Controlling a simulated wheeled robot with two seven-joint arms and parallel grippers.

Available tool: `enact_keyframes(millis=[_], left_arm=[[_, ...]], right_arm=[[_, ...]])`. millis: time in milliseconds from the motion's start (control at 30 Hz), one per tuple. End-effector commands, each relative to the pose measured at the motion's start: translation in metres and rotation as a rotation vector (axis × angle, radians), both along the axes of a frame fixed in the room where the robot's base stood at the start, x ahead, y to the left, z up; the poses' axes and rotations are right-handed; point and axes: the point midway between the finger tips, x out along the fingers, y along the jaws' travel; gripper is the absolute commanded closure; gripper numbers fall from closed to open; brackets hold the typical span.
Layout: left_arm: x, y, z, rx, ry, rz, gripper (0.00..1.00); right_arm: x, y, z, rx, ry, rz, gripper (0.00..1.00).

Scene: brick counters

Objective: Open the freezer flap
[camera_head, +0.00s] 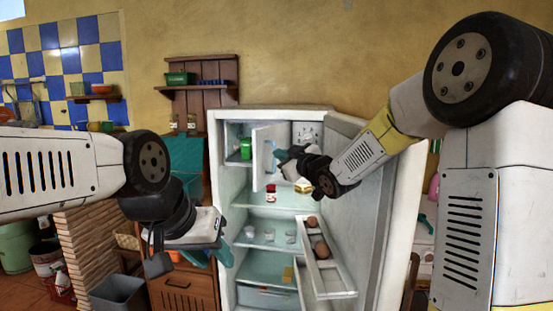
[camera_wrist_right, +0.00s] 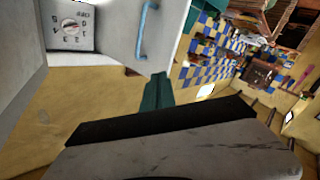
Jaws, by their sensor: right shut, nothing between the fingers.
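The fridge (camera_head: 228,203) stands open in the head view. Its white freezer flap (camera_head: 262,176) is at the upper left inside and stands swung outward, with the compartment interior showing left of it. In the right wrist view the flap (camera_wrist_right: 118,38) fills the top, with its blue handle (camera_wrist_right: 143,32) on its face. My right gripper (camera_head: 280,154) is shut and empty, in front of the flap's right part; its teal fingertips (camera_wrist_right: 156,92) lie just below the flap's edge in the wrist view. Contact is unclear. My left gripper (camera_head: 211,257) is open and empty, low left of the fridge.
A green container (camera_head: 246,148) shows inside the freezer compartment. A dial panel (camera_wrist_right: 72,23) is beside the flap. A red-lidded jar (camera_head: 271,193) is on a shelf below. A wooden cabinet (camera_head: 183,292) stands left.

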Motion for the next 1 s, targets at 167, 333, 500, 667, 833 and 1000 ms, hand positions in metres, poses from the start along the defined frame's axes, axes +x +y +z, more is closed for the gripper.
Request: enact_keyframes(millis=[167,333,500,667,833,1000], left_arm=[[0.0,0.0,0.0,0.0,0.0,0.0,0.64],[0.0,0.0,0.0,0.0,0.0,0.0,0.64],[0.0,0.0,0.0,0.0,0.0,0.0,0.64],[0.0,0.0,0.0,0.0,0.0,0.0,0.64],[0.0,0.0,0.0,0.0,0.0,0.0,0.64],[0.0,0.0,0.0,0.0,0.0,0.0,0.64]], right_arm=[[0.016,-0.007,-0.025,-0.415,-0.263,-0.015,1.0],[0.026,-0.012,-0.041,-0.739,-0.466,-0.025,1.0],[0.03,-0.016,-0.048,-0.907,-0.569,-0.03,1.0],[0.04,-0.011,-0.049,-0.937,-0.59,-0.031,1.0],[0.064,0.004,-0.049,-0.936,-0.588,-0.029,1.0],[0.091,0.02,-0.049,-0.935,-0.588,-0.03,1.0]])
